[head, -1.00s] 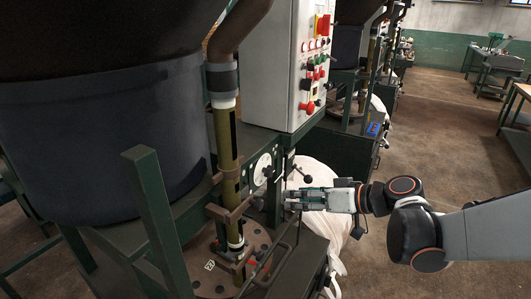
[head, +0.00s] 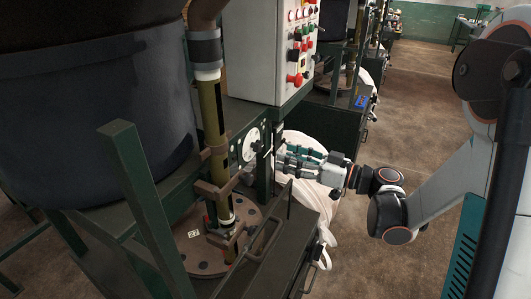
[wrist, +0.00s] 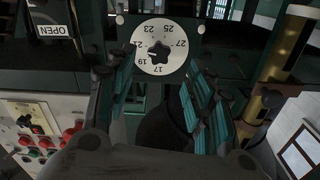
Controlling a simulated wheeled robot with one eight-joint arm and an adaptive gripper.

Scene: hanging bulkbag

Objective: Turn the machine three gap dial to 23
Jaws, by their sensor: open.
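The gap dial (head: 251,144) is a round white disc on the green machine frame, beside the olive pipe. In the wrist view the dial (wrist: 143,57) shows numbers from 17 at the bottom up to 23, 25 and 27, with a black star-shaped knob (wrist: 159,53) at its centre. The knob's exact setting is too small to read surely. My gripper (head: 281,161) is open and empty, pointing at the dial from the right. In the wrist view my gripper's (wrist: 160,88) teal-padded fingers stand apart, the dial between and beyond them, untouched.
A white control panel (head: 262,50) with coloured buttons stands above the dial. The olive pipe (head: 213,125) and brown brackets stand left of it. A white bag (head: 318,215) hangs behind my gripper. A large dark vessel (head: 95,130) fills the left. Floor at right is open.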

